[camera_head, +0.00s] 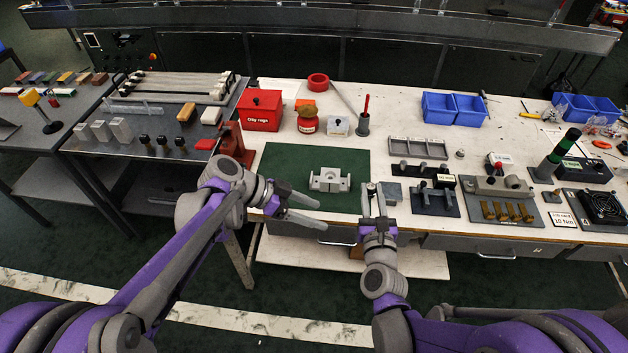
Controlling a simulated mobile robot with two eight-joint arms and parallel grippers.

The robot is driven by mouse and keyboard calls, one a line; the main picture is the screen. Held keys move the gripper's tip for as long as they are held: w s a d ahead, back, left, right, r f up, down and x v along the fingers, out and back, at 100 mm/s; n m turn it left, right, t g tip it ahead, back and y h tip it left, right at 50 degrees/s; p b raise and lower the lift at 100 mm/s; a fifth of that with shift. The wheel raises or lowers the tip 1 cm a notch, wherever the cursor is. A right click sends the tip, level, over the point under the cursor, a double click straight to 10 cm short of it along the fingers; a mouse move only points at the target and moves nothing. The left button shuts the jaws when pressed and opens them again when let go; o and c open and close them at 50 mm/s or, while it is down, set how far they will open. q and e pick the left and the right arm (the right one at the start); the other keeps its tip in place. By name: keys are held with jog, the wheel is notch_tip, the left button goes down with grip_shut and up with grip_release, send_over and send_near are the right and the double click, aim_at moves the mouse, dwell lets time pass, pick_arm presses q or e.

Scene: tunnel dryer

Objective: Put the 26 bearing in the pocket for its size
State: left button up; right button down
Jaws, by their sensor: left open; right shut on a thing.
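My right gripper (373,188) is shut at the right edge of the green mat. The thing between its fingers is small and mostly hidden, and I cannot read a size on it. My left gripper (316,212) is open and empty over the front part of the mat. A grey tray with three pockets (418,156) lies behind and to the right of my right gripper. Any size marks on the pockets are too small to read. A small round metal piece (460,153) stands right of the tray; I cannot tell whether it is a bearing.
A grey housing block (329,180) sits on the green mat (290,165). A flat grey block (391,191) lies close right of my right gripper. Dark fixtures (435,203) stand further right. Blue bins (454,108) and a red rag box (260,112) stand behind.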

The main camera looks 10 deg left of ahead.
pick_arm(q)
jog(key=w+r+m+g+h, duration=0.1)
jog(key=w+m+h, duration=0.5)
jog(key=w+m, duration=0.2)
jog(key=d+f, duration=0.1)
jog(key=d, duration=1)
jog(key=shift+w+d+f, duration=0.2)
jog(key=shift+w, duration=0.1)
grip_shut()
pick_arm(e)
jog(key=c, duration=0.7)
grip_release()
jog(key=shift+o, duration=0.7)
pick_arm(q)
jog(key=shift+w+r, duration=0.1)
pick_arm(e)
jog(key=shift+a, duration=0.1)
